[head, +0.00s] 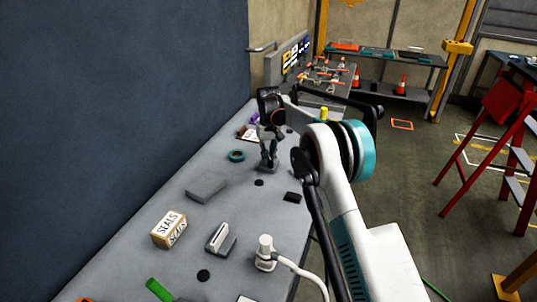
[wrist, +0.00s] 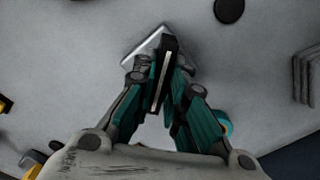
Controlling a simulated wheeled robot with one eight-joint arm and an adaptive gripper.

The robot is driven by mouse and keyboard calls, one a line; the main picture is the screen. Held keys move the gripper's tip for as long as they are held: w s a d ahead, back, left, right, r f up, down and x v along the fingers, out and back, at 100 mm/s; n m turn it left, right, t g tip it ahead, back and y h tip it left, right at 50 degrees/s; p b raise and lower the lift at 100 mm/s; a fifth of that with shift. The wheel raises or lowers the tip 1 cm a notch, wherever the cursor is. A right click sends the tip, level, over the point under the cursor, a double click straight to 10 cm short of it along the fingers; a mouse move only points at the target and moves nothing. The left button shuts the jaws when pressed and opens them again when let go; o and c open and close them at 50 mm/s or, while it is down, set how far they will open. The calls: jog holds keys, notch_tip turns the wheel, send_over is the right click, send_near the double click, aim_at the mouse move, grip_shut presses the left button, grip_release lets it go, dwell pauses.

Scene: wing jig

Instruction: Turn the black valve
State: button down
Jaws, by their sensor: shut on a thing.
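The black valve shows in the wrist view as a narrow black handle (wrist: 168,46) with a pale stripe, above a light grey base plate (wrist: 143,47) that looks turned at an angle. My gripper (wrist: 165,82) has its teal fingers closed around the handle from both sides. In the head view my gripper (head: 267,160) points down at the bench, low over the valve's grey base (head: 267,169). The handle is hidden behind the fingers there, and its exact angle is hard to tell.
The grey bench (head: 120,262) runs along a dark blue wall panel (head: 130,110). A teal ring (head: 237,156), a grey slab (head: 207,187), a black block (head: 292,197) and a black disc (head: 259,183) lie near my gripper. A SEALS box (head: 169,229) and a white fitting with a hose (head: 265,252) stand nearer.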

jog(key=m, duration=0.3)
jog(key=shift+m+p, duration=0.3)
jog(key=shift+p, duration=0.05)
jog(key=shift+m, duration=1.8)
jog(key=shift+p, duration=0.3)
jog(key=c, duration=1.6)
grip_release()
notch_tip(320, 180, up, 12)
